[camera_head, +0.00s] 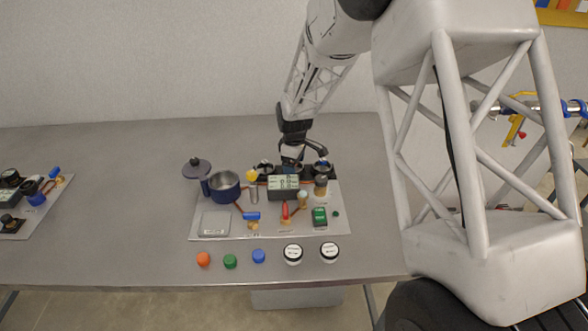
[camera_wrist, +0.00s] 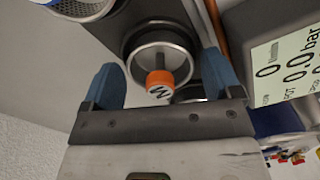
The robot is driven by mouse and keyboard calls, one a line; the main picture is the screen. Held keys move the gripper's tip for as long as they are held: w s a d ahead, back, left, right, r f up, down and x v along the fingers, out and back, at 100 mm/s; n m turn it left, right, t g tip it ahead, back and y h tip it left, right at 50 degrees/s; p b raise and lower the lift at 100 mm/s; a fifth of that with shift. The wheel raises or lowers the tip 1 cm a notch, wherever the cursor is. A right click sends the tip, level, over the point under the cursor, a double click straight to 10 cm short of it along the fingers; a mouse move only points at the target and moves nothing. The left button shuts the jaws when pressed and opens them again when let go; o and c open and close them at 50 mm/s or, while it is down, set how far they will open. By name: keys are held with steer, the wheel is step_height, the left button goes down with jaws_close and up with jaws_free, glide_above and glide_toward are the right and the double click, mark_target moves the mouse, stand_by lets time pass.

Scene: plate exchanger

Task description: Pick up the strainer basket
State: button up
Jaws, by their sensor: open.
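My gripper (camera_head: 292,163) is over the back edge of the grey equipment board, among the black housings behind the display box. In the wrist view its two blue fingers (camera_wrist: 161,62) are apart, on either side of an orange-capped knob (camera_wrist: 158,84). The knob stands on a rod in a round, metal-rimmed opening (camera_wrist: 163,52) and is not gripped. A perforated metal part (camera_wrist: 82,7) shows at the top left of the wrist view. I cannot tell for sure which of these is the strainer basket.
The display box (camera_head: 283,184) stands just in front of my gripper. A blue pot (camera_head: 224,187) is to the left, with a dark round-lidded thing (camera_head: 196,168) behind it. Several caps and two white-topped jars (camera_head: 293,254) line the table front. The table's left middle is clear.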

steer(key=shift+c, duration=0.3)
steer(key=c, duration=0.8)
steer(key=shift+o, duration=0.2)
steer(key=shift+r, duration=0.15)
steer(key=shift+r, duration=4.9)
